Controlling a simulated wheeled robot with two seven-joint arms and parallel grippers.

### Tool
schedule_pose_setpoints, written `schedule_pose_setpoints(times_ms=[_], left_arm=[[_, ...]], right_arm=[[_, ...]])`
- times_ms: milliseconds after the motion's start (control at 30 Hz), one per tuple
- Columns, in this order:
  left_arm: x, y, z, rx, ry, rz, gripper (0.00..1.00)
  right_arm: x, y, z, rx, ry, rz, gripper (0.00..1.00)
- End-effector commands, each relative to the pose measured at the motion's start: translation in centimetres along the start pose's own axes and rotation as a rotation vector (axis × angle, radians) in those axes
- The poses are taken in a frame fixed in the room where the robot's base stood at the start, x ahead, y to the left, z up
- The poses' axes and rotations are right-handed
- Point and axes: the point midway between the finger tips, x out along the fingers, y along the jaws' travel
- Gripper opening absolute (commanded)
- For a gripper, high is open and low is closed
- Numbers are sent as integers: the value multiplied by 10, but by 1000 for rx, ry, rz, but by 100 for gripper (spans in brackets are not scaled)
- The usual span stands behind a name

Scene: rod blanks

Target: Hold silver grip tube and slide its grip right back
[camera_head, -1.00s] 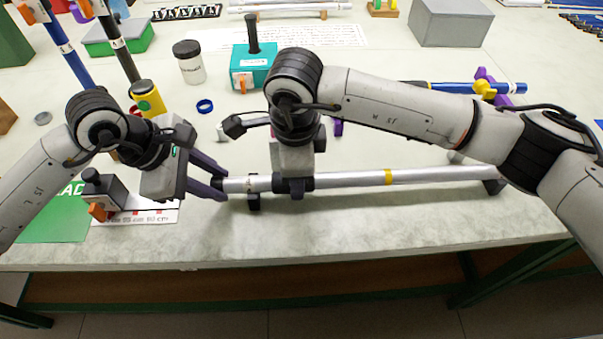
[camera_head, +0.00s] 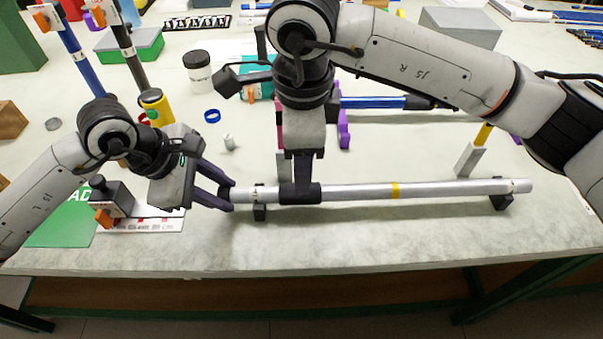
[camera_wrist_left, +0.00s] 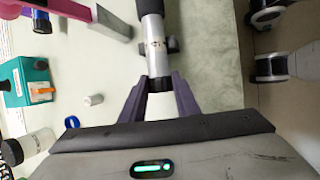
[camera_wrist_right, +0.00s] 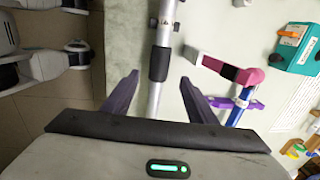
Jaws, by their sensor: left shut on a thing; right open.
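The silver grip tube (camera_head: 450,188) lies level along the front of the table on two black rests, with a yellow band to the right of its middle. Its dark grip (camera_head: 300,194) is a sleeve around the tube, just right of the left rest; it also shows in the right wrist view (camera_wrist_right: 158,64). My left gripper (camera_head: 229,196) is shut on the tube's left end; the dark end shows between its fingers in the left wrist view (camera_wrist_left: 160,84). My right gripper (camera_head: 302,182) points down at the grip. Its fingers are apart, one each side of the tube's line in the right wrist view (camera_wrist_right: 161,82).
Behind the tube are a blue rod (camera_head: 372,103) on purple rests, a grey block with a yellow-topped rod (camera_head: 468,158), a small white piece (camera_head: 229,141) and a blue ring (camera_head: 212,115). A black block (camera_head: 112,198) stands left. The table's front strip is clear.

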Motion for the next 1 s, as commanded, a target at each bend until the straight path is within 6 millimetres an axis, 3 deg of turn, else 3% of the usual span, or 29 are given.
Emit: schedule_pose_setpoints(times_ms=[200,600,633,733,1000], left_arm=[[0,0,0,0,-1,1,5],[0,0,0,0,-1,1,5],[0,0,0,0,-1,1,32],[0,0,0,0,-1,1,49],[0,0,0,0,0,1,50]], right_arm=[[-22,0,0,1,0,-1,52],[-24,0,0,0,0,0,52],[-24,0,0,0,0,0,52],[-24,0,0,0,0,0,52],[-24,0,0,0,0,0,52]])
